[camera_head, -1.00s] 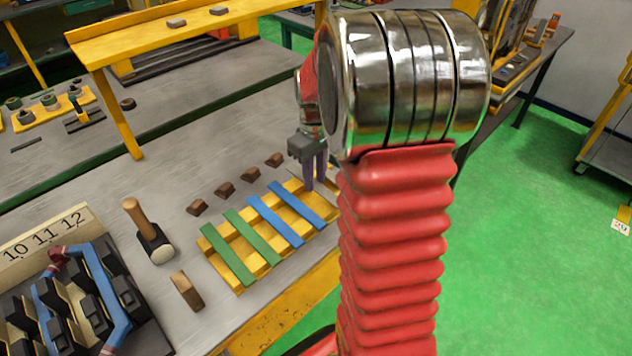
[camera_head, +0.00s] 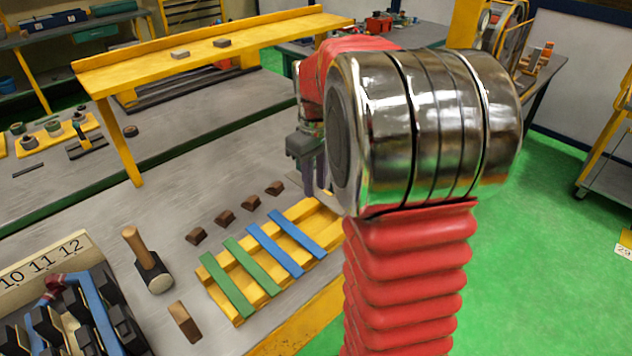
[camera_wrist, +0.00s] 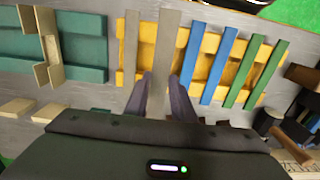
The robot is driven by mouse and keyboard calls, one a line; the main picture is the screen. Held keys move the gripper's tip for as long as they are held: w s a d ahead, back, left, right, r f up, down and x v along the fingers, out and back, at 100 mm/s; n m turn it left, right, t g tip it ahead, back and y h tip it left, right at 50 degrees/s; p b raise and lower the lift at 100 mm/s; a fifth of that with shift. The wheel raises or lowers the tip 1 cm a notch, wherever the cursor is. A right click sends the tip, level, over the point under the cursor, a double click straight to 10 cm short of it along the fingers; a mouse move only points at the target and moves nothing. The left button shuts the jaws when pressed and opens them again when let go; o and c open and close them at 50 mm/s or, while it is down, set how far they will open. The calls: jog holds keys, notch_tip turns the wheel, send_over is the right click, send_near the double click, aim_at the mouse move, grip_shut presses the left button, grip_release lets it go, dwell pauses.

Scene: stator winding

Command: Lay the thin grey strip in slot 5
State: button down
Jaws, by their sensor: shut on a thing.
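My gripper (camera_wrist: 166,92) is shut on a thin grey strip (camera_wrist: 170,40), which stands out between its two fingers in the wrist view. Behind it lies the yellow rack (camera_wrist: 149,70) with another grey strip (camera_wrist: 132,50), two blue strips and two green strips across it. In the head view my gripper (camera_head: 314,178) is above the far end of the rack (camera_head: 262,268). The dark slotted block (camera_head: 118,318) is at the lower left, with 10, 11 and 12 on its number board (camera_head: 45,262). Slot 5 cannot be made out.
Several small brown blocks (camera_head: 224,217) line the rack's far side. A yellow shelf (camera_head: 200,50) stands at the back. Green and tan pieces (camera_wrist: 75,35) lie left in the wrist view.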

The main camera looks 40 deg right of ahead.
jog(key=w+a+f, duration=0.1)
jog(key=w+a, duration=0.2)
jog(key=a, duration=0.4)
jog(key=w+a+f+m, duration=0.1)
jog(key=w+a+f, duration=0.1)
jog(key=w+a, duration=0.2)
jog(key=w+a+f, duration=0.2)
jog(key=w+a, duration=0.2)
jog(key=a, duration=0.7)
jog(key=shift+w+f+m, duration=0.2)
jog(key=shift+w+m, duration=0.05)
jog(key=shift+m, duration=0.05)
jog(key=shift+d, duration=0.1)
